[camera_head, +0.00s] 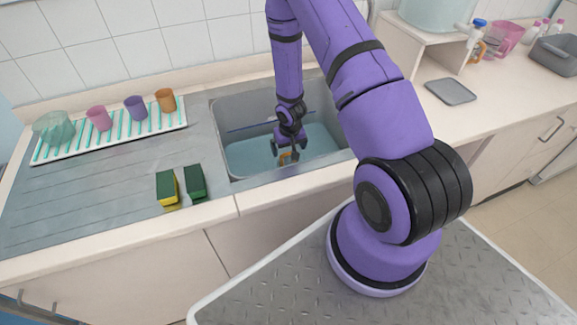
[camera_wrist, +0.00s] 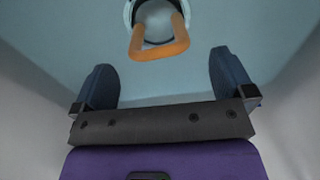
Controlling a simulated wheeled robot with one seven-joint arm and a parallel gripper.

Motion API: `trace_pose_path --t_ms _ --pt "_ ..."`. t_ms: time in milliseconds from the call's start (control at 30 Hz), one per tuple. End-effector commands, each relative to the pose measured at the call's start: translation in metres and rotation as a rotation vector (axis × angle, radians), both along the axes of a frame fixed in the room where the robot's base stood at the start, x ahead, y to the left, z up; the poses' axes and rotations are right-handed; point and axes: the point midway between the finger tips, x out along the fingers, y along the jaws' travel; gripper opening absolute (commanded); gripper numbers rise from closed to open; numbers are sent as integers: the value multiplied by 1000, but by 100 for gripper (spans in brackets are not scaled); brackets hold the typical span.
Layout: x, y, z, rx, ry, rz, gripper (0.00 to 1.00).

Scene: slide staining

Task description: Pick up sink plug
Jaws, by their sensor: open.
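The sink plug (camera_wrist: 160,48) has an orange loop handle over a pale round body with a dark rim; its far edge is cut off at the top of the wrist view. In the head view my gripper (camera_head: 288,148) points down inside the basin, close to the handle. The gap between them is hard to judge.
Basin walls surround my gripper. A drying rack (camera_head: 66,153) with several cups stands at the back left. A grey tray (camera_head: 450,92) lies on the right counter.

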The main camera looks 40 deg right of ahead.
Motion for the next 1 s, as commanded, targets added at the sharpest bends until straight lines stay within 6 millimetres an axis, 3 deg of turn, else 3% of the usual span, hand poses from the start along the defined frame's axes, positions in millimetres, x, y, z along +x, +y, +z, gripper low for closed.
trace_pose_path --t_ms 267,633,967,1000 --pt "1 -1 -16 0 1 1 100" --pt "6 -4 -58 0 1 0 100" --pt "7 -5 -62 0 -1 0 100" --pt "7 -5 -62 0 -1 0 91"
